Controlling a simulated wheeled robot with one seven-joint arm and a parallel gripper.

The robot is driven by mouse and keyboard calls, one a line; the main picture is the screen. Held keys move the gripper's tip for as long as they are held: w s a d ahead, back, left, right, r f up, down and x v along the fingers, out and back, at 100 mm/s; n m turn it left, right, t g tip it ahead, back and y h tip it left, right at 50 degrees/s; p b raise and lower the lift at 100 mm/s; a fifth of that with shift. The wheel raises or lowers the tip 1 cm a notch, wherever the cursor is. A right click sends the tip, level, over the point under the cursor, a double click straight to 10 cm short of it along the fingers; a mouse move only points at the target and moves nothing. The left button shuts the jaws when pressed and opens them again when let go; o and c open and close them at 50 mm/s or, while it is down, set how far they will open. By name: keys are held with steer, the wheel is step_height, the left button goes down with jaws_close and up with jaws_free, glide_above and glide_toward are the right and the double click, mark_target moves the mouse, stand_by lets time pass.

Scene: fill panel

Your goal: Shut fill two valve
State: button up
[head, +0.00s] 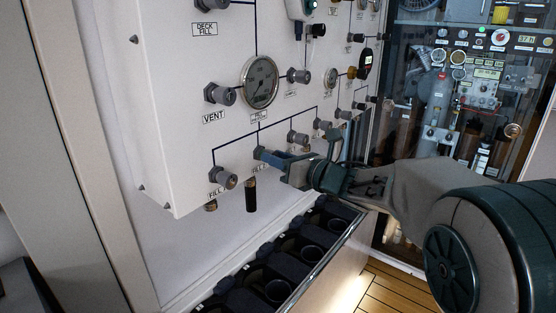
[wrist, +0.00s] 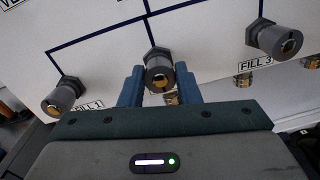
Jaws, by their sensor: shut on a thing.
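The fill two valve (wrist: 158,72) is a grey round knob with a brass-coloured centre, on the white panel between the Fill 1 and Fill 3 valves. My gripper (wrist: 160,84) has a blue finger on each side of this knob and is shut on it. I cannot tell how far the valve is turned.
The Fill 1 valve (head: 222,178) is to the left and the Fill 3 valve (wrist: 275,40) to the right. A round gauge (head: 260,82) and the vent valve (head: 220,94) are above. A rack of dark bins (head: 281,250) stands below the panel.

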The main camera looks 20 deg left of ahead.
steer(key=shift+f+m+g+y+p, duration=0.15)
steer(key=shift+m+g+p, duration=0.2)
steer(key=shift+m+p, duration=6.4)
steer(key=shift+f+m+g+y+p, duration=0.25)
steer(key=shift+m+p, duration=2.1)
steer(key=shift+m, duration=8.7)
steer(key=o, duration=1)
steer(key=shift+c, duration=0.2)
